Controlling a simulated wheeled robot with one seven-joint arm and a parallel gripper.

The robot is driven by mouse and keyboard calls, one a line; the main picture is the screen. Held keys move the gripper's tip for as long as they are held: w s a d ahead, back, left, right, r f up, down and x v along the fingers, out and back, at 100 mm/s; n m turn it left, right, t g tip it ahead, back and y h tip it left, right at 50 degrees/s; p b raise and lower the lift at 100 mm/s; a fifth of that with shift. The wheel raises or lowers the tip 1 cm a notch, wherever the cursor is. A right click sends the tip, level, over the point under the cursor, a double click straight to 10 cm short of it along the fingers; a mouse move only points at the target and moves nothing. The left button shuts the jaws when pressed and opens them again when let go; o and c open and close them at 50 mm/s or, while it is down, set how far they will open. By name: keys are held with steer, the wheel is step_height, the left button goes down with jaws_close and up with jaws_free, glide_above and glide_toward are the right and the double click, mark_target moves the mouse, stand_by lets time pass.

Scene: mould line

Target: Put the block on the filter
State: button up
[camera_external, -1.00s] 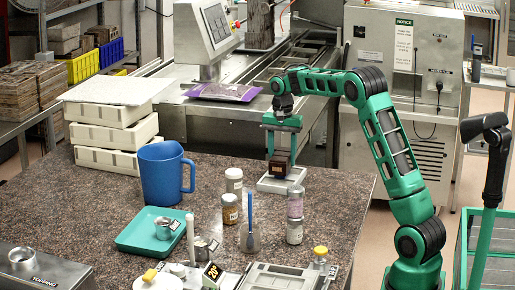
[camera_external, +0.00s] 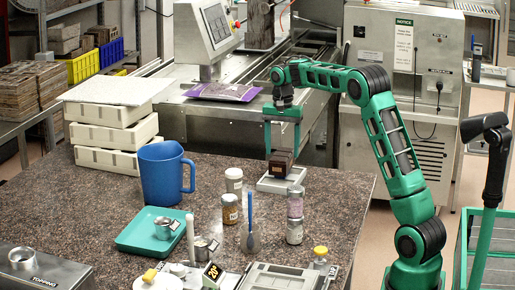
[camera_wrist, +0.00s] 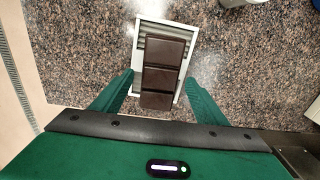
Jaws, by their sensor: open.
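The dark brown block (camera_external: 281,165) rests on the white, slatted filter (camera_external: 268,184) on the speckled counter. In the wrist view the block (camera_wrist: 163,66) is segmented and lies lengthwise on the filter (camera_wrist: 167,24), its near end close to the filter's near edge. The slats show beside the block. My gripper (camera_external: 284,151) is open above the block, its green fingers apart. In the wrist view, one finger of my gripper (camera_wrist: 160,84) is on each side of the block, with gaps between.
A blue jug (camera_external: 162,174) and stacked cream trays (camera_external: 112,137) stand to the left. Several jars, including a brown one (camera_external: 230,209), stand in front. A teal tray (camera_external: 135,240) lies front left.

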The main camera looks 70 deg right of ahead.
mark_target(282, 153)
step_height(282, 153, up, 8)
steer(key=s+a+r+n, duration=0.1)
steer(key=s+a+n, duration=0.2)
steer(key=s+a, duration=0.4)
steer(key=s+a+f+n, duration=0.3)
steer(key=s+a+f, duration=0.2)
steer(key=s+a, duration=0.2)
steer(key=s+a+f+n, duration=0.2)
steer(key=s+a+f, duration=0.3)
steer(key=s, duration=0.7)
steer(key=s+a+f+n, duration=0.3)
steer(key=s+a+f, duration=0.2)
steer(key=s+a, duration=0.4)
steer(key=shift+s+n, duration=0.2)
steer(key=shift+n, duration=0.1)
